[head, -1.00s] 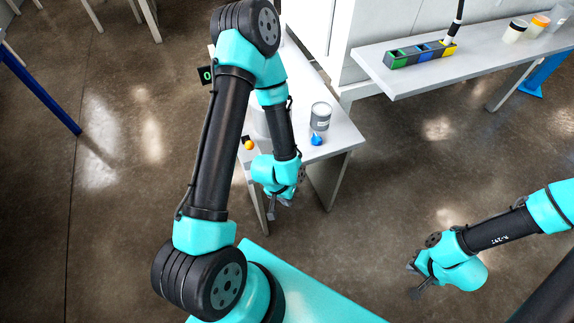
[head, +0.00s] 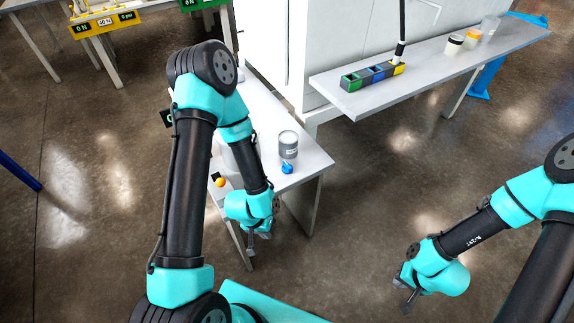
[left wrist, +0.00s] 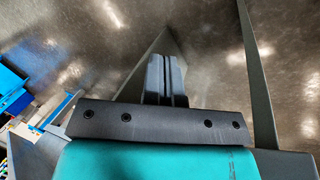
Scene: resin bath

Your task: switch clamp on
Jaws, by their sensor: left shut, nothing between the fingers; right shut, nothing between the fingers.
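I cannot pick out with certainty which thing is the clamp switch. A small orange knob (head: 221,182) on a dark base sits at the near left of the grey bench (head: 312,160), partly beside my left arm. My left gripper (head: 256,246) is shut and empty, hanging low just off the bench's near edge, apart from the knob. In the left wrist view its closed fingers (left wrist: 166,80) point over the floor. My right gripper (head: 407,300) is shut and empty over open floor at the lower right. A yellow panel (head: 105,24) reading 0 N, 40 N and 0 psi shows at the top left.
A grey tin (head: 288,145) and a blue object (head: 287,168) stand on the near bench. A long shelf (head: 440,72) holds a green, blue and yellow block (head: 372,76) and several cups. Wide floor is free.

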